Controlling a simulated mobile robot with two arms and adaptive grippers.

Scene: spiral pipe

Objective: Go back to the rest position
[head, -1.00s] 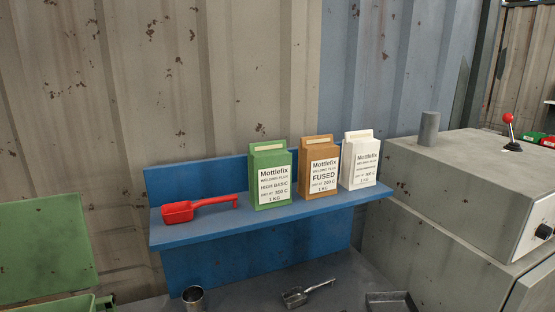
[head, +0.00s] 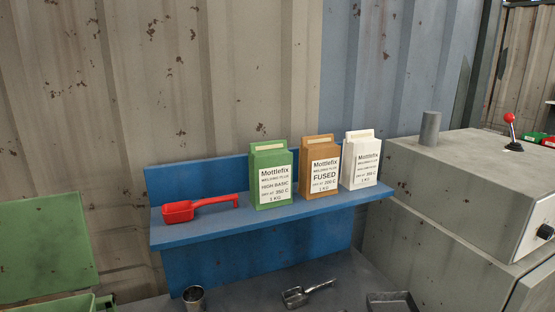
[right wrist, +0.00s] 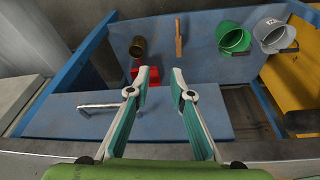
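My right gripper (right wrist: 160,85) shows in the right wrist view with its two fingers apart and nothing between them. It hangs above a blue surface, and a red object (right wrist: 148,73) lies beyond it, partly hidden by the left finger. My left gripper is not in the head view, and neither is the right one.
The head view shows a blue shelf (head: 210,232) with a red scoop (head: 200,208) and green (head: 270,175), brown (head: 319,167) and white (head: 361,160) flux packs. A grey machine (head: 440,165) stands right. Buckets (right wrist: 233,38) sit beyond the right gripper.

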